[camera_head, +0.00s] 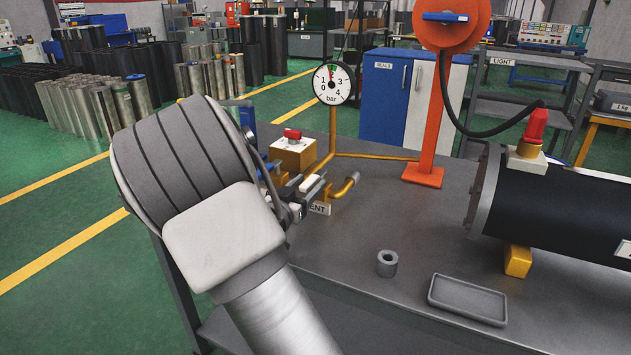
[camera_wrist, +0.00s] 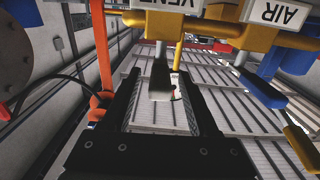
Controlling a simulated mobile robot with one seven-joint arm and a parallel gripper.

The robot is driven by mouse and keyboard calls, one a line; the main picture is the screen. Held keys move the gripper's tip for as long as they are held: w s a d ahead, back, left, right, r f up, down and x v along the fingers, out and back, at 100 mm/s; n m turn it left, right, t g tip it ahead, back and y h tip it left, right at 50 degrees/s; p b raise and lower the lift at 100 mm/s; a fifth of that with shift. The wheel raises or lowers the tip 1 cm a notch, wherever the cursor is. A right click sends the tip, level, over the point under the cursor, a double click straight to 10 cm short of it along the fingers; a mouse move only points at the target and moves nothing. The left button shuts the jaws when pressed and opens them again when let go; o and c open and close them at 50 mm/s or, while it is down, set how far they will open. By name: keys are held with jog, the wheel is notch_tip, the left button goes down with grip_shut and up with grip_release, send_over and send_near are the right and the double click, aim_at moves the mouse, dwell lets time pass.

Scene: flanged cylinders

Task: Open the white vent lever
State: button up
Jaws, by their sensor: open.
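The white vent lever (camera_wrist: 160,95) shows in the wrist view as a grey arm with a pale end, below the upside-down VENT label (camera_wrist: 165,5). My gripper (camera_wrist: 160,84) is open, with one black finger on each side of the lever. I cannot tell whether either finger touches it. In the head view the white lever (camera_head: 312,186) is small, near the VENT label (camera_head: 320,208) on the brass pipework. My gripper (camera_head: 296,211) is beside it there, partly hidden by my own wrist.
A blue lever (camera_wrist: 262,88) under the AIR label (camera_wrist: 278,12) is close on the right in the wrist view. A pressure gauge (camera_head: 333,83), a red-knobbed box (camera_head: 293,153) and an orange post (camera_head: 430,130) stand nearby. A grey ring (camera_head: 387,263) and tray (camera_head: 467,300) lie on the bench.

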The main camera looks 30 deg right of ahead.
aim_at(316, 177)
jog(key=shift+x, duration=2.05)
grip_shut()
